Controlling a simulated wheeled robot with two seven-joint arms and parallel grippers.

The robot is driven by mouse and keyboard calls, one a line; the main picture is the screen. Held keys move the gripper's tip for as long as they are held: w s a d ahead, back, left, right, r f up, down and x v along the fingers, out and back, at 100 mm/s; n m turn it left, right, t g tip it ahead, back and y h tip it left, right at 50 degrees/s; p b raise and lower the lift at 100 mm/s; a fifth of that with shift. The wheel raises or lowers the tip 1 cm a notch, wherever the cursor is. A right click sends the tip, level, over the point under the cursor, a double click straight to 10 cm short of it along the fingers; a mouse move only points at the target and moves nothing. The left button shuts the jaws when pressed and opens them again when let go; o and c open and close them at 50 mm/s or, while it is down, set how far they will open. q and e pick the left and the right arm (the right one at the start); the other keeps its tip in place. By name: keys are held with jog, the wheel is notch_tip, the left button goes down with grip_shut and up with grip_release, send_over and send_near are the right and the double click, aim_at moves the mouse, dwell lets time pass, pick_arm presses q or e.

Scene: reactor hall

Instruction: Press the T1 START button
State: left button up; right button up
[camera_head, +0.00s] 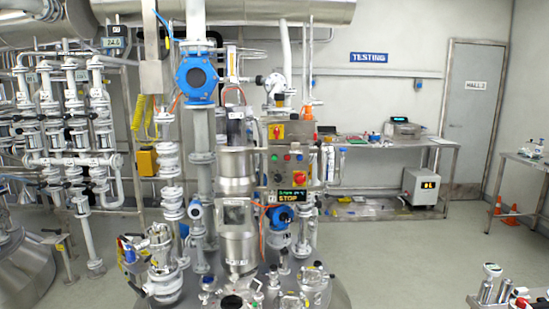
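A grey control panel (289,165) stands upright on the reactor in the middle of the view. It carries several small round buttons in its upper part, among them a green button (288,157). A larger red knob (300,177) sits lower right on the panel. Below it a dark display (291,197) shows green digits and the word STOP in yellow. The button labels are too small to read, so I cannot tell which one is T1 START. Neither of my grippers is in view.
The reactor lid (199,299) is crowded with valves and fittings in front of the panel. A blue-faced valve (198,77) and pipes rise left of it. A steel bench (383,142) stands behind right. Open floor (419,258) lies to the right.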

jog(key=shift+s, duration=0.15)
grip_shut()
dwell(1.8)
